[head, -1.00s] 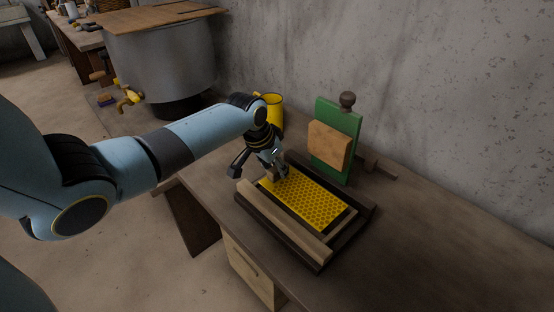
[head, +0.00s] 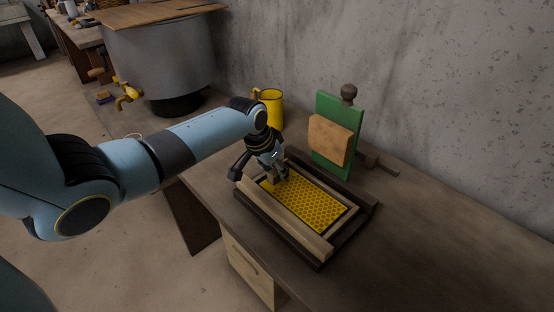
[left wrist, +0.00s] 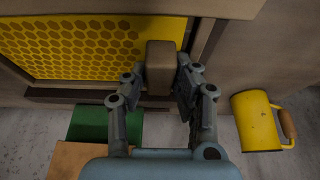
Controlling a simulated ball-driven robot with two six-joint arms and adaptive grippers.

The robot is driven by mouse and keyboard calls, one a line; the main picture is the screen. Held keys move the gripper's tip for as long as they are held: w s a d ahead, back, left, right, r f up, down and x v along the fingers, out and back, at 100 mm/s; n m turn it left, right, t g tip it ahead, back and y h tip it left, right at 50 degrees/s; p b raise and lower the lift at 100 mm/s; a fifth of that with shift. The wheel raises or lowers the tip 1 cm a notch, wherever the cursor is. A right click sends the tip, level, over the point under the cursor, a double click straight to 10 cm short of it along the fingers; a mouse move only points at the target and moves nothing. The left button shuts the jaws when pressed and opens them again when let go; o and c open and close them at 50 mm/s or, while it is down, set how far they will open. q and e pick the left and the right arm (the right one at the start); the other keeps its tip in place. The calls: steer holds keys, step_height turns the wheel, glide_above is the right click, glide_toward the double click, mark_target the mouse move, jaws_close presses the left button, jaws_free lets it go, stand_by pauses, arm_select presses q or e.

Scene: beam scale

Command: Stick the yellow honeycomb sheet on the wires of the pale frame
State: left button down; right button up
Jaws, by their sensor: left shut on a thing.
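The yellow honeycomb sheet (head: 308,204) lies flat within the pale frame (head: 291,217), on a dark wooden base (head: 277,231). It also shows at the upper left of the left wrist view (left wrist: 85,45). The frame's wires cannot be made out. My left gripper (head: 278,181) is at the far left corner of the sheet. Its fingers are shut on a small brown wooden block (left wrist: 160,68), beside the sheet's end in the left wrist view. Whether the block touches the sheet is unclear. My right gripper is not in view.
Behind the frame stands a green board (head: 325,112) with a tan wooden block (head: 328,139) against it. A yellow mug (head: 271,107) stands behind my left gripper, near the wall. The bench (head: 430,240) is clear on the right. A large metal drum (head: 160,60) stands farther back.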

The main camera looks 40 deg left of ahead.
arm_select(q)
steer(key=c, duration=1)
jaws_free()
steer(key=shift+o, duration=0.2)
steer(key=v, duration=1.2)
